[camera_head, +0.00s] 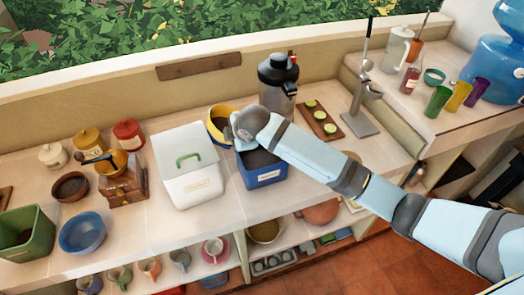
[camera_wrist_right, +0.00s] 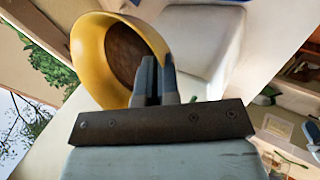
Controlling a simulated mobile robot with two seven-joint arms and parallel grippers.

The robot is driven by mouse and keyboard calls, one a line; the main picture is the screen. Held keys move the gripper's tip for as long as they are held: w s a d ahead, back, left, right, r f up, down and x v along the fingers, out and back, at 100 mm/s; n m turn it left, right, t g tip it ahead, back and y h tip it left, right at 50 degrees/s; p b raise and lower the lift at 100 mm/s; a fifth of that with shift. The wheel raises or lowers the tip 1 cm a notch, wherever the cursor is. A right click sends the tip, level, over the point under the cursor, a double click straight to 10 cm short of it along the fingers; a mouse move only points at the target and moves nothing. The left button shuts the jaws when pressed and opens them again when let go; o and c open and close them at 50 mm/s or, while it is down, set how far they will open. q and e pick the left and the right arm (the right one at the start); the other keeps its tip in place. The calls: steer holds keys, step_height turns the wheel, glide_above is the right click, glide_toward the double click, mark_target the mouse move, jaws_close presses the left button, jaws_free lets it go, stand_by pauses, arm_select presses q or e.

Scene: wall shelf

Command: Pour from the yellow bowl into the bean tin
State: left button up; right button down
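The yellow bowl (camera_head: 217,113) is held up behind the blue tin, near the white box, and has dark brown contents. In the right wrist view the yellow bowl (camera_wrist_right: 88,55) is large, with its rim at my fingertips. My right gripper (camera_wrist_right: 157,78) is closed on that rim; in the head view my right wrist hides the fingers. The blue tin (camera_head: 265,179), which I take as the bean tin, stands upright on the counter below my wrist. It has a pale label too small to read and dark contents, partly hidden by my arm. My left gripper is out of view.
A white box (camera_head: 187,160) with a green handle stands just left of the blue tin. A dispenser (camera_head: 278,90) stands behind it. A board with green slices (camera_head: 320,121) lies to the right. A blue bowl (camera_head: 82,232) and green bin (camera_head: 25,235) are far left.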

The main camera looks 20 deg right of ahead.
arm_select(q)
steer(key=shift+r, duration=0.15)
arm_select(e)
steer(key=shift+s+d+f, duration=0.1)
steer(key=shift+d+f, duration=0.05)
steer(key=shift+f, duration=0.25)
steer(key=shift+s+d+f+m+y, duration=0.15)
steer(key=shift+f+y, duration=0.15)
steer(key=shift+f, duration=0.15)
steer(key=shift+w+d+f+m+y, duration=0.1)
steer(key=shift+d+f+m+y, duration=0.05)
steer(key=shift+f+y, duration=0.2)
steer(key=f, duration=0.2)
steer(key=f+t+y, duration=0.1)
steer(key=shift+s+d, duration=0.15)
steer(key=shift+d, duration=0.2)
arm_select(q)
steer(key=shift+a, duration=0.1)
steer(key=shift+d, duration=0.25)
arm_select(e)
steer(key=shift+d+r+m+y, duration=0.1)
steer(key=shift+d+m+y, duration=0.1)
steer(key=shift+m+y, duration=0.15)
